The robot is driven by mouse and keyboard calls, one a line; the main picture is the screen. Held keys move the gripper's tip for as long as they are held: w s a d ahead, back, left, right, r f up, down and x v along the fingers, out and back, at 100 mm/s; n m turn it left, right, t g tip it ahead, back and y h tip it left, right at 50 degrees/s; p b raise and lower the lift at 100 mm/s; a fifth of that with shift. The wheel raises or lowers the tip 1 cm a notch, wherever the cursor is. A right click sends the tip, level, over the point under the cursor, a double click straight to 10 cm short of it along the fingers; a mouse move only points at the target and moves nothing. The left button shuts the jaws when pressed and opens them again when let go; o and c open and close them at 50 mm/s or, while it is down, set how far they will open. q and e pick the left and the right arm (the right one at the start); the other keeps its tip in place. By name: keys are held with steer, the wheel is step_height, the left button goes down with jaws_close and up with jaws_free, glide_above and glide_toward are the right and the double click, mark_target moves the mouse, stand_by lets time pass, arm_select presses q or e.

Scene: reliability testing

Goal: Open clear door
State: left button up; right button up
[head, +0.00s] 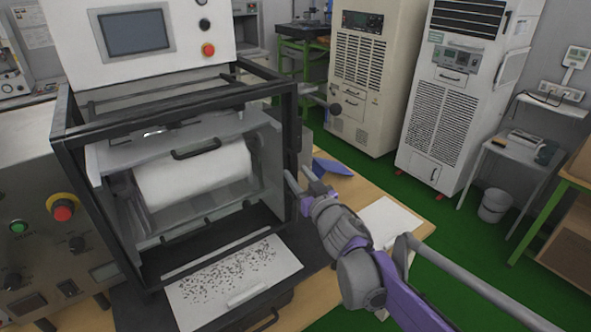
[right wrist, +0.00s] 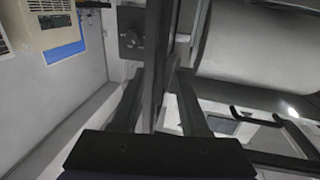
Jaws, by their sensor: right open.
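The clear door (head: 205,215) is a transparent panel on the front of the black-framed machine, in front of a white roller (head: 190,178). A black bar handle (head: 197,149) sits along its upper part; a black handle also shows in the right wrist view (right wrist: 258,120). The door appears shut. My right gripper (head: 301,184) is open and empty beside the machine's right front post, to the right of the handle and apart from it. In the right wrist view, a dark post (right wrist: 154,70) shows between the fingers of my right gripper (right wrist: 157,85). My left gripper is not in view.
The black frame (head: 290,120) surrounds the door. A speckled white sheet (head: 235,268) lies below it in front. A control box (head: 60,240) with a red button stands at left. Papers (head: 385,220) lie on the wooden table at right. Tall cabinets stand behind on green floor.

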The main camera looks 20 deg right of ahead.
steer(key=shift+w+a, duration=0.1)
steer(key=shift+w, duration=0.95)
jaws_close()
stand_by(0.7)
